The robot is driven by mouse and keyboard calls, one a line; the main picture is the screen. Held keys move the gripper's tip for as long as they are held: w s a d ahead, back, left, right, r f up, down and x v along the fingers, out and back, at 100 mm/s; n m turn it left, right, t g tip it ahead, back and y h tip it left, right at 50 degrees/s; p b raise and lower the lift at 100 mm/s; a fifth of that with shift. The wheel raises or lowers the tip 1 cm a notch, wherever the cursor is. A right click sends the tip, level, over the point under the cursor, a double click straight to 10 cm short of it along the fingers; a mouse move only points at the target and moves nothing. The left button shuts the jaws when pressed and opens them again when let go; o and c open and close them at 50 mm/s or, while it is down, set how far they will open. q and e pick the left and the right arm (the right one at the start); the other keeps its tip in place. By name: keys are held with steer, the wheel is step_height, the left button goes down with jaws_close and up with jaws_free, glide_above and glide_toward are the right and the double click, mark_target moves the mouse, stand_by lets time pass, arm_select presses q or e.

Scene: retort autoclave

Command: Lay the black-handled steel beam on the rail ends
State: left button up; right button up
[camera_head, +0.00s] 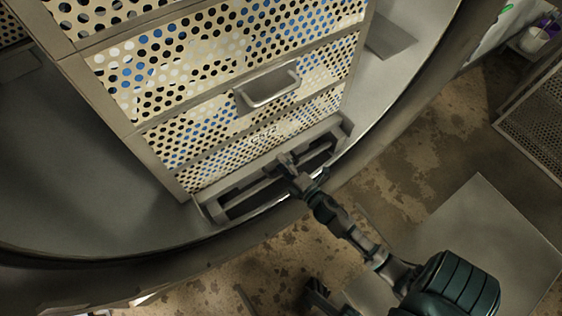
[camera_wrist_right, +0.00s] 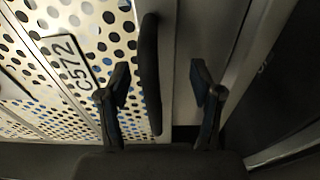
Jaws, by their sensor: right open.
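My right gripper (camera_head: 288,162) reaches in from the lower right to the front of the perforated basket (camera_head: 215,50). Its two fingers are apart in the right wrist view (camera_wrist_right: 162,88). A black handle (camera_wrist_right: 150,75) shows between the fingers, nearer the left one; I see no grip on it. A grey steel surface (camera_wrist_right: 200,32) beside the handle looks like the beam. In the head view a steel bar (camera_head: 318,138) runs along the basket's foot at the rail ends, partly hidden by my gripper. Whether it rests fully on both ends cannot be told. My left gripper does not show.
The basket stands inside the round chamber, whose curved rim (camera_head: 392,135) passes below my right forearm. A metal drawer-style handle (camera_head: 270,92) sits on its front. Stained floor and a grey panel (camera_head: 480,235) lie at the right.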

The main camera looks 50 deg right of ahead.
steer(key=s+a, duration=0.1)
steer(key=s, duration=1)
steer(key=shift+s+a, duration=0.15)
steer(key=shift+a, duration=0.1)
steer(key=shift+r, duration=0.1)
